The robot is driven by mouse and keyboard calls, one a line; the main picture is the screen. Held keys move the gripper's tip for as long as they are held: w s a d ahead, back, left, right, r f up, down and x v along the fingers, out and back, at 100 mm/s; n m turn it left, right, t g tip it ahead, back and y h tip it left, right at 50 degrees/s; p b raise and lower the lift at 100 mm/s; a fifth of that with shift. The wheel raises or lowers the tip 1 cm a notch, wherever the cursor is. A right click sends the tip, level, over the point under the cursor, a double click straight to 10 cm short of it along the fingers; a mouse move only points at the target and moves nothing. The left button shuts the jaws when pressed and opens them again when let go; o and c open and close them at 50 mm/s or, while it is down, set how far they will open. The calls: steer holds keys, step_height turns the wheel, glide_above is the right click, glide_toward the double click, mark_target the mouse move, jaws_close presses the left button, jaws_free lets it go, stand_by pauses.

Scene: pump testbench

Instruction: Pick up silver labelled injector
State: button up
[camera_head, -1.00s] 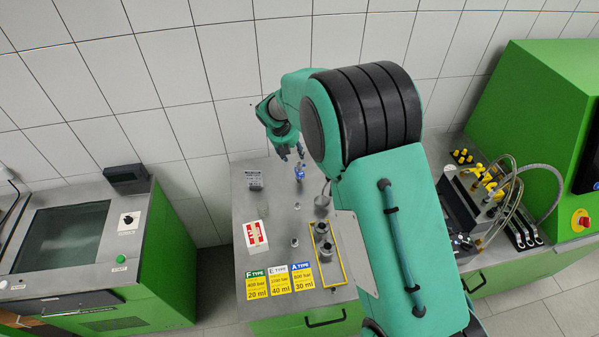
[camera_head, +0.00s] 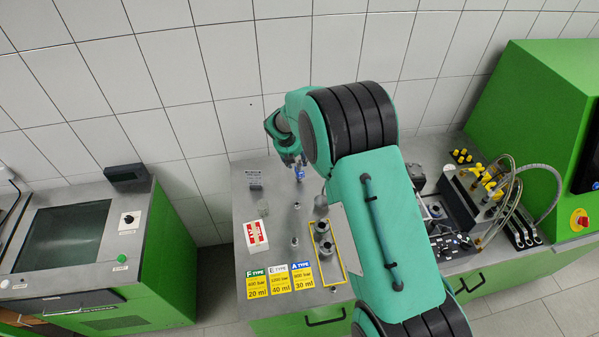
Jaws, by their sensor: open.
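My gripper (camera_head: 293,163) is open above the back of the grey table, its fingertips small and partly hidden by my arm. Just below them in the picture stands an upright object with a blue part (camera_head: 299,175); I cannot tell whether they touch. Small silver pieces stand on the table, one in the middle (camera_head: 296,205) and one nearer the front (camera_head: 294,241). Grey cylindrical parts stand in a yellow-outlined area, one behind (camera_head: 321,227) and one in front (camera_head: 327,249). Labels are too small to read, so I cannot tell which piece is the silver labelled injector.
A red and white box (camera_head: 255,235) lies at the table's left, with a dark small block (camera_head: 254,179) behind it. Type cards (camera_head: 280,280) line the front edge. A tiled wall is behind. A hose-fitted testbench (camera_head: 480,200) stands at right.

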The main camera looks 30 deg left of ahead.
mark_target(299, 163)
steer(key=shift+w+f, duration=0.15)
steer(key=shift+f, duration=0.2)
steer(key=shift+f, duration=0.15)
steer(key=shift+p+x, duration=0.5)
steer(key=shift+x, duration=1.9)
jaws_close()
steer(key=shift+w, duration=0.1)
